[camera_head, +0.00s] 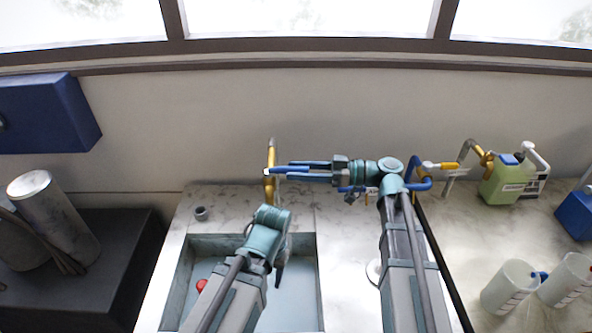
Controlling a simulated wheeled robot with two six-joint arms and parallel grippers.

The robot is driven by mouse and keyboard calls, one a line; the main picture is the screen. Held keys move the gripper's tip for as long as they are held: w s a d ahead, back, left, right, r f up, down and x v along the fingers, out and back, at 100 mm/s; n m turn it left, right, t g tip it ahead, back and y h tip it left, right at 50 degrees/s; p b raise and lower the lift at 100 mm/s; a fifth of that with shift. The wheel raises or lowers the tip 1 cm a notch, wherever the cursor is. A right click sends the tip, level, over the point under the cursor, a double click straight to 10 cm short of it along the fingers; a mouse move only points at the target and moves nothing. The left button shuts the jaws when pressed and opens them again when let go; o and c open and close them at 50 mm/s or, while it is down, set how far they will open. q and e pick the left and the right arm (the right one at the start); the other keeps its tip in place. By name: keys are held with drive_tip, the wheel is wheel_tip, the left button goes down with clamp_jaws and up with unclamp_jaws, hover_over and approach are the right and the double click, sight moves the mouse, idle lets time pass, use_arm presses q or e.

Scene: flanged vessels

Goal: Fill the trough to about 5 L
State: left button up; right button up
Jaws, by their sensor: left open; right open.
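The trough looks to be the grey-blue rectangular basin (305,296) set into the marble counter. A red round thing (201,286) is in it at the left; I cannot make out a water level. A brass tap (270,160) stands at the basin's back edge. My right gripper (272,171) is open, its blue fingers pointing left with the tips at the tap; I cannot tell whether they touch it. My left gripper (281,268) is open and points down over the basin; its arm hides much of the basin and its fingers are partly hidden.
A green jug (507,181), brass and blue pipework (450,166) and two translucent measuring jugs (510,286) (567,279) are at the right, with a blue box (575,214). A metal cylinder (48,208) stands on a dark cabinet at the left. A small dark cylinder (201,213) is behind the basin.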

drive_tip(key=shift+a, duration=0.45)
clamp_jaws()
idle(1.2)
